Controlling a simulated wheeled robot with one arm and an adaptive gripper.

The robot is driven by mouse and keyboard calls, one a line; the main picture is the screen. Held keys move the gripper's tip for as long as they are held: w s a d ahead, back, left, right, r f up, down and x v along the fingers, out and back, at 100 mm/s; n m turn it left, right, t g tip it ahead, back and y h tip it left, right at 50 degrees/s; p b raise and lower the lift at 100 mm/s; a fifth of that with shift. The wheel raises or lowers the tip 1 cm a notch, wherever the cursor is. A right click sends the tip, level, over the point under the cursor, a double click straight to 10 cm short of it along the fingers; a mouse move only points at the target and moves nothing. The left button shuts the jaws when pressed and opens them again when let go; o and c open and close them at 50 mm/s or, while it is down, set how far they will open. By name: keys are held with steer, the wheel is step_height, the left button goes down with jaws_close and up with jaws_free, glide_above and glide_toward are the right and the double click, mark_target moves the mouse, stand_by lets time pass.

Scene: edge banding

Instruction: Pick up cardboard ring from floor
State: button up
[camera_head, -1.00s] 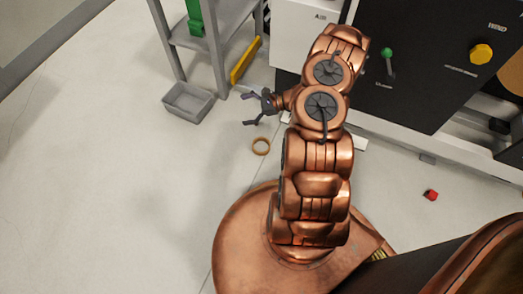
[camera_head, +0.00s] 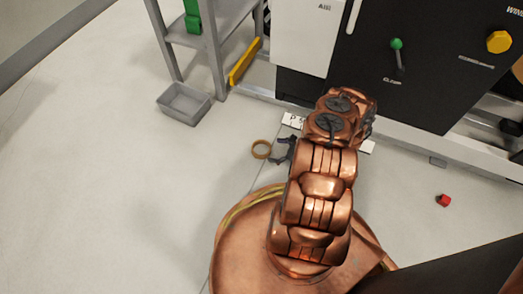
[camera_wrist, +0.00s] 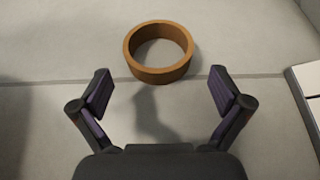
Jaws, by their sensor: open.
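A grey bin (camera_head: 184,103) stands on the floor by a grey shelf frame (camera_head: 212,60). A yellow bar (camera_head: 244,62) leans there. A black machine (camera_head: 425,75) stands behind my arm. A red block (camera_head: 443,200) lies at right. The floor left of the ring is clear.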

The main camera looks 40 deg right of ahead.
mark_target(264, 152)
steer(key=b+x, duration=0.2)
steer(key=x, duration=0.2)
steer(key=shift+w+a+f+b, duration=0.1)
steer(key=shift+a+f+b, duration=0.15)
steer(key=shift+b, duration=0.1)
steer(key=shift+w+a+f, duration=0.15)
steer(key=shift+w+a, duration=0.1)
steer(key=shift+w, duration=0.3)
steer(key=c, duration=0.6)
